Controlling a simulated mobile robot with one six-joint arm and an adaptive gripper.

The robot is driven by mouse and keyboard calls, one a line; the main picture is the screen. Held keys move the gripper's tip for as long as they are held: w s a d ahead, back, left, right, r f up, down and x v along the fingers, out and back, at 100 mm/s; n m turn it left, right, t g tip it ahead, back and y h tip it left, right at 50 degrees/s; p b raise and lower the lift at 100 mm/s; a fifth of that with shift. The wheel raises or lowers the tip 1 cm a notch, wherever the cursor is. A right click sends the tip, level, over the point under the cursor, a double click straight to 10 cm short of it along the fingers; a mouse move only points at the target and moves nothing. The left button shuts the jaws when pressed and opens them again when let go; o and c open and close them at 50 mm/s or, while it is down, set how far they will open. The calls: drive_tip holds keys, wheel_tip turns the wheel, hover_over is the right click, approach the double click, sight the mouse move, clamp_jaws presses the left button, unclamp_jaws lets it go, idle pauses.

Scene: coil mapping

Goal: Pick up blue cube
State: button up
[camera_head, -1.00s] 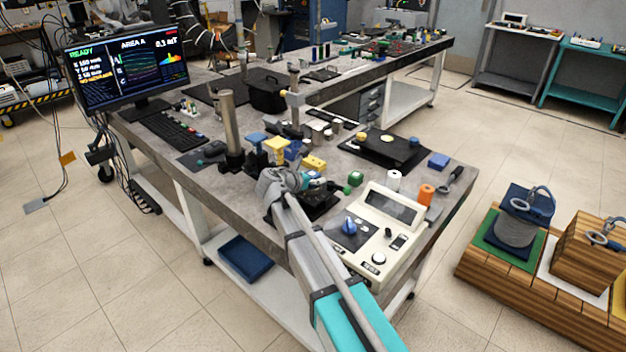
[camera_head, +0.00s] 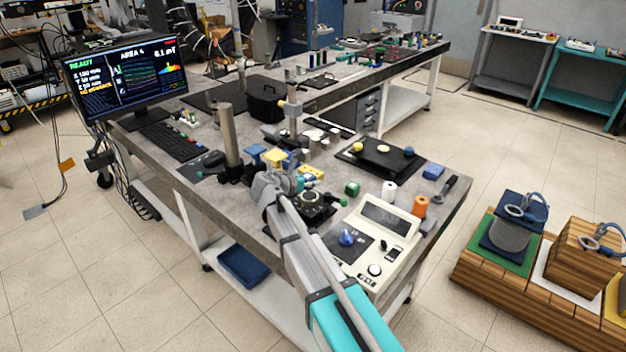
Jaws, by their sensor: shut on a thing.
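My arm reaches in from the bottom of the head view, and its grey wrist hangs over the front of the workbench. My gripper (camera_head: 296,184) is at its end, small and largely covered by the wrist. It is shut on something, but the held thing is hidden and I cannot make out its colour. A blue block (camera_head: 433,172) lies on the bench near its right end, well apart from my gripper. Another blue block (camera_head: 255,151) shows just behind the wrist, beside a yellow block (camera_head: 276,157); I cannot tell what lies beneath it.
A cream control box (camera_head: 385,240) with a blue knob stands right of my arm. A black ringed fixture (camera_head: 312,201) is close to the wrist. A grey post (camera_head: 229,135) rises at left.

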drive_tip(key=w+r+p+v, duration=0.1)
drive_tip(key=p+v, duration=0.6)
drive_tip(key=v, duration=0.8)
drive_tip(key=shift+s+d+r+p, duration=0.25)
drive_tip(key=shift+r+p, duration=0.15)
drive_tip(key=shift+r, duration=0.55)
